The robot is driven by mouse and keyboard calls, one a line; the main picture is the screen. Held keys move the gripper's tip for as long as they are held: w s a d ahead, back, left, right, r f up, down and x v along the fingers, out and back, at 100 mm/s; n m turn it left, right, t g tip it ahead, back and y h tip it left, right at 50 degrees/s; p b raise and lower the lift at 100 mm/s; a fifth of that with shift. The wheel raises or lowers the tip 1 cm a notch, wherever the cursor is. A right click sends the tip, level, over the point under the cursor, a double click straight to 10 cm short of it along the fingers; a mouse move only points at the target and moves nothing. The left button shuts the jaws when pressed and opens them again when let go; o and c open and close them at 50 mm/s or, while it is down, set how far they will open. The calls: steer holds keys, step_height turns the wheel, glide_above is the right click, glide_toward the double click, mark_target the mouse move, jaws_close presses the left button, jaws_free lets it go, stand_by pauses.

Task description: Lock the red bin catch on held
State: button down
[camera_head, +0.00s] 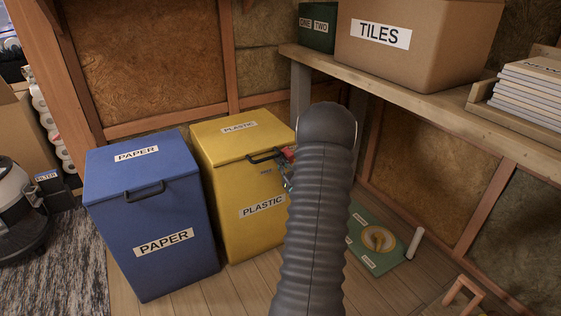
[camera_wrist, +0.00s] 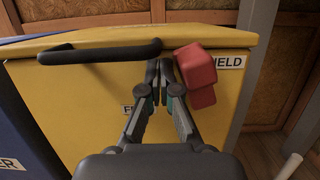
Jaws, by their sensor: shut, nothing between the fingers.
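The red catch (camera_wrist: 196,66) is on the front of the yellow plastic bin (camera_wrist: 85,85), just under the lid's edge. It shows as two red blocks, the upper one tilted. It partly covers a label ending in "ELD" (camera_wrist: 230,62). A second label starting with "F" (camera_wrist: 126,110) is lower left, mostly hidden by my gripper. My gripper (camera_wrist: 166,68) is shut and empty, its tips just left of the catch; I cannot tell if they touch it. In the head view the catch (camera_head: 288,154) shows beside my arm, which hides most of the gripper.
A black handle (camera_wrist: 100,52) sits left of the catch on the yellow bin. A blue paper bin (camera_head: 150,215) stands to the left. A wooden shelf (camera_head: 440,110) with a tiles box (camera_head: 425,45) is at the right. A green board (camera_head: 375,240) lies on the floor.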

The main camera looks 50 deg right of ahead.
steer(key=shift+f, duration=0.1)
steer(key=s+a+f+b, duration=0.1)
steer(key=s+a+f, duration=0.1)
steer(key=s+a, duration=0.5)
steer(key=shift+s+a+b, duration=0.3)
steer(key=shift+a+b, duration=0.05)
steer(key=shift+a, duration=0.4)
